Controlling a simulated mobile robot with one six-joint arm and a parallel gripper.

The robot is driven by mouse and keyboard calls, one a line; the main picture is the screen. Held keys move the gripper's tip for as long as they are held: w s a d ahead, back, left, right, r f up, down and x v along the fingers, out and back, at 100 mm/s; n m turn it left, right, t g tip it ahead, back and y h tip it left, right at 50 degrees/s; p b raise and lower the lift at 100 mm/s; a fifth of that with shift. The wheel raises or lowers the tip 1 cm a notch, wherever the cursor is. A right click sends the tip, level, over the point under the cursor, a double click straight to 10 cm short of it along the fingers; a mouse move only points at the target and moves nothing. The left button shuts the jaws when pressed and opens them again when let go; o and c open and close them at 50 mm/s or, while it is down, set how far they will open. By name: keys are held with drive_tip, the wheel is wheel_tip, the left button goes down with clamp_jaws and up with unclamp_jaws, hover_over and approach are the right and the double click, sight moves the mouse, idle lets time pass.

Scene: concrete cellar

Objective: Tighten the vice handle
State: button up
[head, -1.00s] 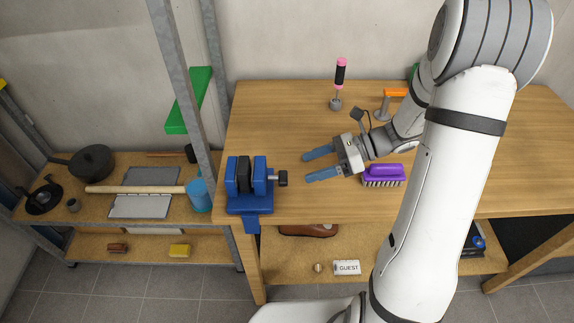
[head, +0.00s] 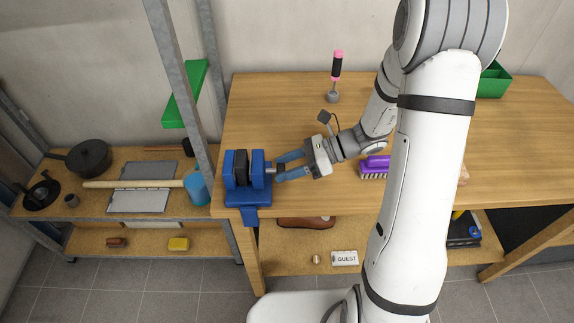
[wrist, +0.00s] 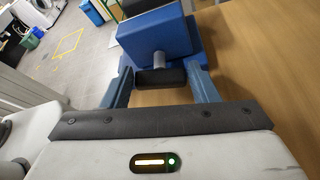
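The blue vice (head: 236,190) is mounted at the left front corner of the wooden workbench, with dark jaw faces. Its short black handle (wrist: 161,78) sits on a grey screw on the vice's right side. My gripper (head: 279,167) reaches in from the right, its two blue fingers on either side of the handle. In the wrist view my gripper (wrist: 160,80) is open, with one finger by each end of the handle. The gaps there are very small, and I cannot tell whether either finger touches it. In the head view the fingers largely hide the handle.
A purple brush (head: 374,166) lies on the workbench (head: 290,115) below my wrist. A pink and black screwdriver (head: 337,66) stands upright at the back. A metal post (head: 196,90) rises left of the vice.

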drive_tip(key=c, duration=0.5)
drive_tip(key=shift+f+n+t+b, duration=0.15)
drive_tip(key=shift+n+t+b, duration=0.15)
drive_tip(key=shift+b, duration=0.35)
drive_tip(key=shift+s+n, duration=0.1)
drive_tip(key=shift+n, duration=0.2)
drive_tip(key=shift+r, duration=0.2)
drive_tip(key=o, duration=1)
drive_tip(key=shift+c, duration=0.2)
drive_tip(key=v, duration=0.7)
drive_tip(key=shift+d+r+b, duration=0.15)
drive_tip(key=shift+d+b, duration=0.15)
drive_tip(key=shift+d, duration=0.05)
